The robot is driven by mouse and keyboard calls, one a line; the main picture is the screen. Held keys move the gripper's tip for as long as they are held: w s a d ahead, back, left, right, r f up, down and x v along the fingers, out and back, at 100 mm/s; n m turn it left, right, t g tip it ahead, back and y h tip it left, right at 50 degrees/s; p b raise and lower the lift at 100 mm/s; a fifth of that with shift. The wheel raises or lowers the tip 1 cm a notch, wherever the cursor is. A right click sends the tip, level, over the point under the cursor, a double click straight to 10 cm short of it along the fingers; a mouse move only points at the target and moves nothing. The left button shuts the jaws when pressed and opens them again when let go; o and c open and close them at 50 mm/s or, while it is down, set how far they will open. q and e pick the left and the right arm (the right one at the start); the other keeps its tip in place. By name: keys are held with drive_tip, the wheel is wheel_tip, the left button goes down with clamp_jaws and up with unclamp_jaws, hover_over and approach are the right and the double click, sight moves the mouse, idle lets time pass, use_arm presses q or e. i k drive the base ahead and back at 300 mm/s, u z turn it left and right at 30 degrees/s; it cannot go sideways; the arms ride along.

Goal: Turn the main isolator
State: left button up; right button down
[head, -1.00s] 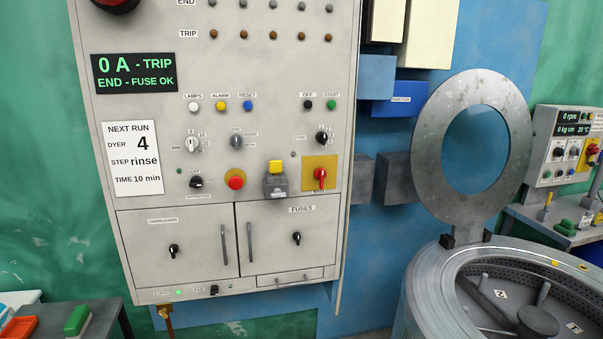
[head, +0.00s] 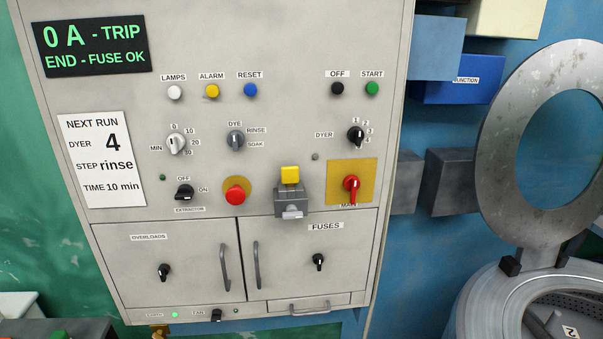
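The main isolator (head: 351,186) is a red rotary handle on a yellow square plate (head: 367,172), low on the right side of the grey control panel. Its handle points roughly downward. A label below it is partly covered by the handle and reads something like "MAIN". Just left of it is a grey box with a yellow top (head: 290,193). Neither of my grippers is in the head view.
The panel (head: 270,55) carries lamps, buttons and selector knobs. A red mushroom button (head: 236,194) is left of the grey box. Handled doors, overloads (head: 165,290) and fuses (head: 345,245), are below. A drum dyer with its round lid raised (head: 500,150) stands right.

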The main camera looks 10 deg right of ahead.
sight(352, 183)
drive_tip(key=z, duration=0.15)
drive_tip(key=i, duration=0.95)
drive_tip(key=z, duration=0.55)
drive_tip(key=k, duration=1.25)
drive_tip(key=u, duration=0.6)
drive_tip(key=i, duration=1.1)
drive_tip(key=z, duration=0.6)
